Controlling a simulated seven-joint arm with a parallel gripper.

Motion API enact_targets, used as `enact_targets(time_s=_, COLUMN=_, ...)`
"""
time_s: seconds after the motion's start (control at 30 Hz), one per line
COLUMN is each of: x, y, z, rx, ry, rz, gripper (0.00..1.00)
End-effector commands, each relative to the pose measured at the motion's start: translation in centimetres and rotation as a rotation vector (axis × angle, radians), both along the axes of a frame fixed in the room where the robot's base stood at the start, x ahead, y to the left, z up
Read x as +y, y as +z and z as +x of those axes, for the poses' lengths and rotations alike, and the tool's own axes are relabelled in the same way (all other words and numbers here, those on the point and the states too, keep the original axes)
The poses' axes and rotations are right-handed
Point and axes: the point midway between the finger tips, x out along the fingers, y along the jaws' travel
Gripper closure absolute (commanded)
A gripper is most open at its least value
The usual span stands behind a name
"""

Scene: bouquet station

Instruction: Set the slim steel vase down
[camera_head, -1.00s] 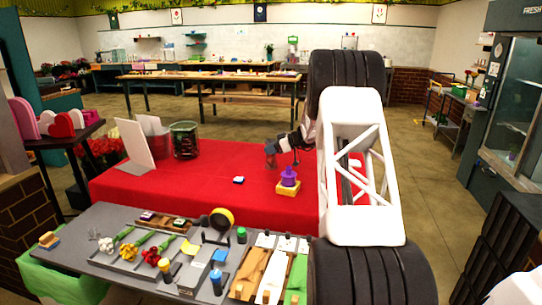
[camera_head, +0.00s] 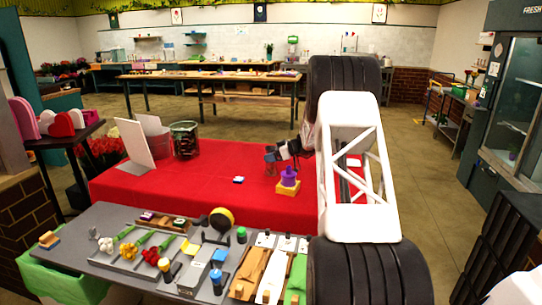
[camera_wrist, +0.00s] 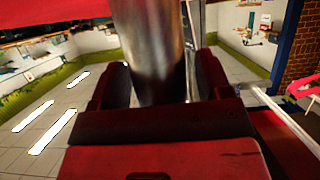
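The slim steel vase (camera_wrist: 158,50) is a shiny grey cylinder that fills the space between the two fingers in the wrist view. My gripper (camera_wrist: 160,82) is shut on it, one dark red finger at each side. The vase's ends are cut off or hidden there. In the head view my gripper (camera_head: 272,154) is small, over the back right part of the red-covered table (camera_head: 190,178). The vase is too small and unclear there to tell whether its base touches the cloth.
A purple object on a yellow block (camera_head: 288,188) stands just in front of my gripper. A small white-topped item (camera_head: 238,180) lies to its left. A glass container (camera_head: 185,140) and a white board (camera_head: 136,146) stand at back left. The cloth between is largely clear.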

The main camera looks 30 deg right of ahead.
Motion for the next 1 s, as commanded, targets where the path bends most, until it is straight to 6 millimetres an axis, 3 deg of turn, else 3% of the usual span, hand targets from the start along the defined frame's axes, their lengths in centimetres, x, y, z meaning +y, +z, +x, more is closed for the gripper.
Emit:
enact_targets(time_s=0.53, x=-0.4, y=0.5, z=-0.3, rx=0.000, ry=-0.001, rz=0.000, gripper=0.24)
enact_targets(time_s=1.0, x=-4.6, y=3.1, z=-4.6, rx=-0.001, ry=-0.002, rz=-0.001, gripper=0.24)
